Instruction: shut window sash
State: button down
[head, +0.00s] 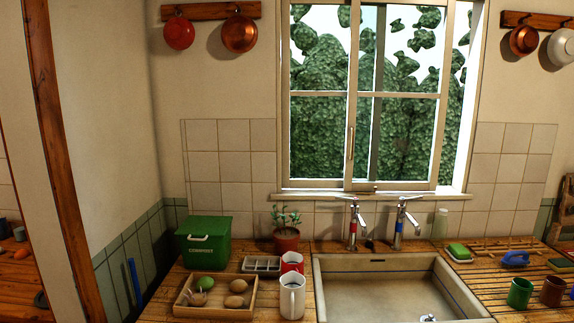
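The window (284,100) has a pale frame and stands above the sink. A sliding sash (398,95) with a pale frame and one crossbar covers the middle. A slim upright handle (351,143) is on its left stile. An uncovered strip (456,110) shows between the sash's right edge and the right jamb (476,90), with foliage and sky seen through it. Another pane (318,95) fills the left side, and its darker upright shows behind the sliding sash. My gripper is not in view.
Two taps (353,222) (403,220) rise between the sink (330,262) and the sill (310,196). A potted plant (287,238), green compost bin (207,243), vegetable tray (250,300) and mugs (292,296) crowd the counter's left. A glass (440,224) stands right of the taps.

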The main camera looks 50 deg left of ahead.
aim_at(450, 5)
jog(key=k, duration=0.15)
jog(key=u, duration=2.35)
jog(key=i, duration=1)
jog(key=u, duration=0.15)
jog(key=k, duration=0.7)
jog(key=z, duration=0.2)
jog(key=i, duration=0.7)
jog(key=u, duration=0.15)
